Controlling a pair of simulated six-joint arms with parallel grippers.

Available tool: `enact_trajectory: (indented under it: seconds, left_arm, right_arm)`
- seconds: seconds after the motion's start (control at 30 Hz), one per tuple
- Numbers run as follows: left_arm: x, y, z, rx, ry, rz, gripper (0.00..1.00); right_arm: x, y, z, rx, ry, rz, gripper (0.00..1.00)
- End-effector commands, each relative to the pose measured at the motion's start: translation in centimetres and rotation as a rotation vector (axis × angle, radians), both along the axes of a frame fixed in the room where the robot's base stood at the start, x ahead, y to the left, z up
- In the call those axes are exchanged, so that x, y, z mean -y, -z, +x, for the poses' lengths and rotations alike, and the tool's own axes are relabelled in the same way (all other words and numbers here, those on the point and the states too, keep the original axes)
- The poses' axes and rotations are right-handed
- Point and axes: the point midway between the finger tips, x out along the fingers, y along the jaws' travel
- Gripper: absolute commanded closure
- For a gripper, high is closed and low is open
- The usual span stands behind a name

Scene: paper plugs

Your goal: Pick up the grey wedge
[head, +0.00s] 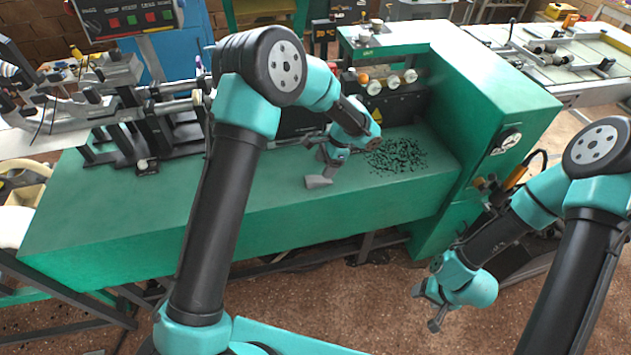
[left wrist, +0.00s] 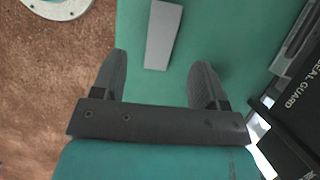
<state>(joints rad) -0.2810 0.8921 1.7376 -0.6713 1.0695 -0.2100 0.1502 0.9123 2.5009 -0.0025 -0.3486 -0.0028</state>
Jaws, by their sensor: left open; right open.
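The grey wedge (head: 318,181) lies on the green machine bed, near its front edge, in the head view. In the left wrist view the wedge (left wrist: 162,36) is a pale grey oblong beyond and between my fingertips. My left gripper (head: 326,160) is above the bed just behind the wedge, pointing down. In the left wrist view my left gripper (left wrist: 160,75) is open, with nothing between its fingers. My right gripper (head: 430,306) is open and empty, low at the right, in front of the green machine and over the brown floor.
The green bed (head: 100,215) is bare at left and along its front. Black scraps (head: 398,155) lie on it right of my left gripper. A tall green housing (head: 485,90) stands at right. Black clamp fixtures (head: 150,115) stand at the back left.

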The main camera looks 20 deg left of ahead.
Motion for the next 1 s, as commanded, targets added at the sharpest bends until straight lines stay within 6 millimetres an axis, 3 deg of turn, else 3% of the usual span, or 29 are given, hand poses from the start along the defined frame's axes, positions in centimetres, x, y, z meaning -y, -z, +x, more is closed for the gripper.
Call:
enact_trajectory:
  seconds: [0.13, 0.57, 1.0]
  left_arm:
    - [-0.5, 1.1, -0.3, -0.001, 0.001, 0.001, 0.33]
    - [-0.7, 1.7, -0.4, -0.001, 0.001, -0.001, 0.33]
    - [-2.5, 5.9, -1.3, -0.001, 0.000, 0.000, 0.33]
  right_arm:
    - [0.0, 0.0, 0.0, 0.000, 0.000, 0.000, 0.40]
    - [0.0, 0.0, 0.0, 0.000, 0.000, 0.000, 0.40]
    - [0.0, 0.0, 0.0, 0.000, 0.000, 0.000, 0.40]
